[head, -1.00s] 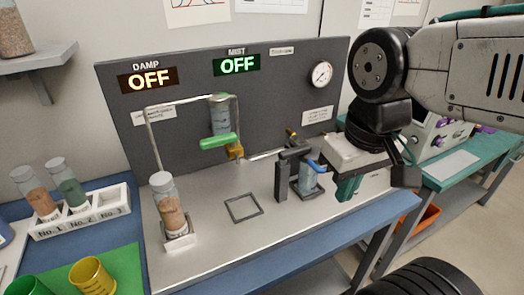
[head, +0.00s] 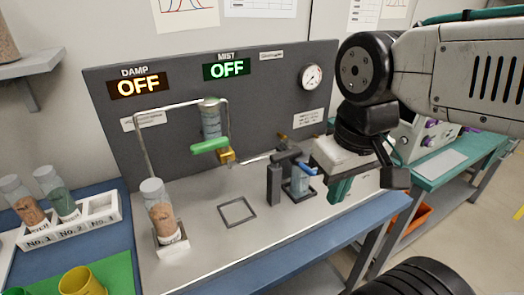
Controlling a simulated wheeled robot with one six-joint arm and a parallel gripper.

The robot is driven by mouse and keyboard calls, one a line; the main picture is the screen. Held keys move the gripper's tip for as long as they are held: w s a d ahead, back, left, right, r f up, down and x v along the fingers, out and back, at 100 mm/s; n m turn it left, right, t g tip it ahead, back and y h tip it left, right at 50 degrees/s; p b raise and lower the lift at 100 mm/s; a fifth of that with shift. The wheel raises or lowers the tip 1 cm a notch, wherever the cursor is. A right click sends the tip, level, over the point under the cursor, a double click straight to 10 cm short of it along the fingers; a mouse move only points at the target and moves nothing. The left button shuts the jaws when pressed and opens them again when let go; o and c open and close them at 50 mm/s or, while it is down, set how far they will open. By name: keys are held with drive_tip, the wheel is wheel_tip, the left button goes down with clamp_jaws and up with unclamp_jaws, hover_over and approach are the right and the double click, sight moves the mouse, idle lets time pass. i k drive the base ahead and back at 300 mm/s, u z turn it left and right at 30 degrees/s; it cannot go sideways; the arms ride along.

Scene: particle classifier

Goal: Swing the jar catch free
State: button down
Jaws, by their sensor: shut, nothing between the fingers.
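A small clear jar (head: 300,184) stands in a dark frame (head: 274,184) on the right part of the grey bench. A blue lever (head: 306,168), which looks like the jar catch, sticks out to the right at the jar's top. My gripper (head: 338,198) is just right of the jar and the blue lever, with its teal fingers pointing down and shut on nothing. A small gap shows between the fingers and the lever; contact cannot be told for sure. My wrist hides part of the bench behind.
A jar of brown grains (head: 161,212) stands in a holder at the left. A green handle (head: 209,145) is under a hanging jar (head: 211,120). A square outline (head: 237,211) marks bare bench. The DAMP (head: 139,86) and MIST (head: 227,69) signs read OFF.

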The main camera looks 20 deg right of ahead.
sight(274, 159)
drive_tip(key=z, duration=1.1)
drive_tip(key=k, duration=0.6)
drive_tip(key=u, duration=1.2)
